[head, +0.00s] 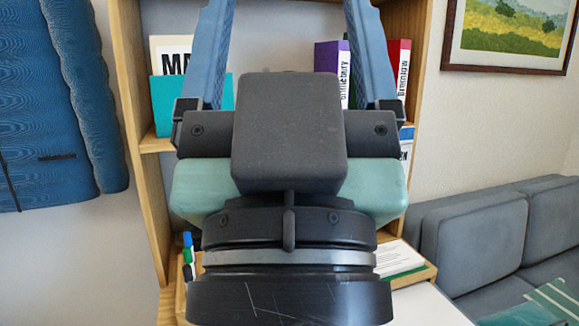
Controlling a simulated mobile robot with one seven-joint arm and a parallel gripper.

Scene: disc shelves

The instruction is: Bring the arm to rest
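My gripper (287,62) fills the middle of the head view, pointing away toward a wooden shelf unit (146,130). Its two blue fingers stand wide apart, one at the left and one at the right. Nothing shows held between them. The fingertips run up to the top edge of the picture, so their ends may be cut off. The dark gripper body and wrist hide the middle of the shelf unit.
The shelf holds a teal folder (165,104), a purple binder (325,70) and a red binder (404,68). A grey sofa (478,235) stands right; a blue hanging (65,95) is left. A framed picture (515,38) hangs right.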

